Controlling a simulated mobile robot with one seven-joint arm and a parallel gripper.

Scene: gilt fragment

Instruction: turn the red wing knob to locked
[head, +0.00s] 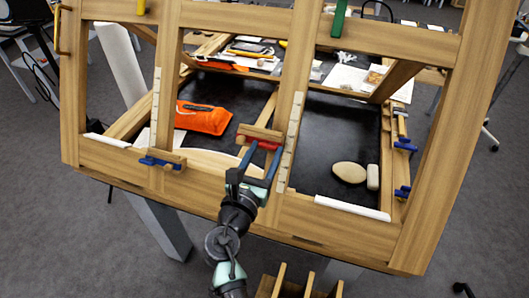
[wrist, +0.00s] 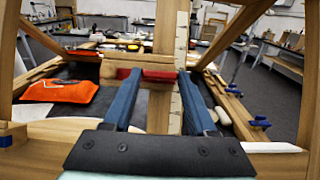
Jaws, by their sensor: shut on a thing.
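The red wing knob (head: 264,144) is on the upright wooden bar right of the middle of the frame, just below a short wooden block (head: 260,132). Its wings lie roughly level across the bar. In the wrist view the red knob (wrist: 158,75) shows between my fingertips, with a red part left of the left finger. My gripper (head: 260,152) reaches up from below and its two blue fingers are shut on the knob. The gripper also shows in the wrist view (wrist: 159,78). The fingers hide part of the knob. I see no readable locked mark.
An orange pouch (head: 203,118) lies behind the frame at left. A pale oval thing (head: 349,172) lies at right. Wooden bars surround my arm; grey floor is open in front.

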